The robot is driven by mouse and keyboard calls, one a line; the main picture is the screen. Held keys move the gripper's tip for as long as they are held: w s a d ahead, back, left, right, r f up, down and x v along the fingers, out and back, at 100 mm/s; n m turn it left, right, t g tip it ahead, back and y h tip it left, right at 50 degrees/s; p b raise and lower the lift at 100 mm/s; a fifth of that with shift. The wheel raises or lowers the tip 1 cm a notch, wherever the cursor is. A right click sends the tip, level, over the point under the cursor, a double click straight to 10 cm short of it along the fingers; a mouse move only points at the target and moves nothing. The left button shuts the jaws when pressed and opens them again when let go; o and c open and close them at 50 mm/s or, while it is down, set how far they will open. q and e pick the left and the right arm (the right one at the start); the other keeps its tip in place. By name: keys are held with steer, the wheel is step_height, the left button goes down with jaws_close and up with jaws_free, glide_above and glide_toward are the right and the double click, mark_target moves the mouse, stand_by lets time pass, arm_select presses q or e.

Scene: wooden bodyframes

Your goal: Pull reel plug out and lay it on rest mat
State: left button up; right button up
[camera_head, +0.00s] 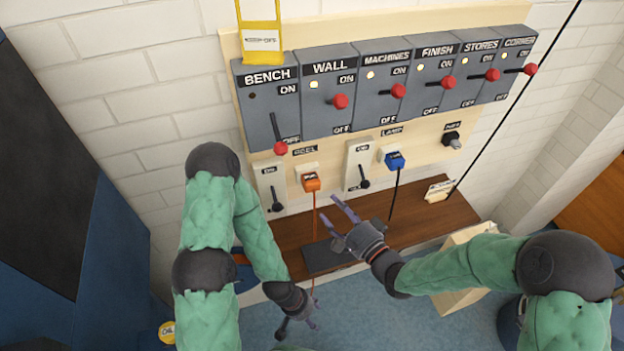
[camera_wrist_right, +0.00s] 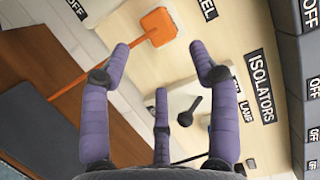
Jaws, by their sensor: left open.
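The orange reel plug (camera_head: 311,183) sits in its socket under the REEL label on the board, its orange cable hanging down. It also shows in the right wrist view (camera_wrist_right: 157,24), beyond my fingertips. The dark rest mat (camera_head: 322,258) lies bare on the wooden shelf below; part of it shows in the right wrist view (camera_wrist_right: 28,95). My right gripper (camera_head: 341,212) is open and empty, below and right of the plug, above the mat, with its fingers towards the board. My left gripper (camera_head: 299,327) is open, low in front of the shelf, apart from the plug.
A blue plug (camera_head: 395,160) with a black cable sits right of the reel plug. Small switches (camera_head: 276,200) flank the sockets. Isolator boxes with red-knobbed levers (camera_head: 340,101) line the board above; the BENCH lever (camera_head: 281,148) points down. A yellow tag (camera_head: 261,40) hangs above BENCH.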

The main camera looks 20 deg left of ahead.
steer(key=shift+v, duration=1)
steer(key=shift+f, duration=0.15)
steer(key=s+d+f+n+g+h, duration=0.15)
steer(key=d+f+h, duration=0.3)
steer(key=f, duration=0.55)
steer(key=d+f+g+h, duration=0.25)
steer(key=d+f, duration=0.25)
steer(key=f, duration=0.4)
steer(key=s+d+f+n+g+h, duration=0.1)
steer(key=s+d+f+n+g, duration=0.1)
steer(key=s+f, duration=0.3)
steer(key=s+d+f+n+g+h, duration=0.2)
steer(key=s+d+f+g, duration=0.2)
steer(key=s, duration=0.7)
step_height(320, 180, down, 3)
steer(key=shift+d+r+g, duration=0.15)
steer(key=shift+d+g, duration=0.15)
steer(key=shift+g, duration=0.2)
steer(key=shift+w, duration=0.1)
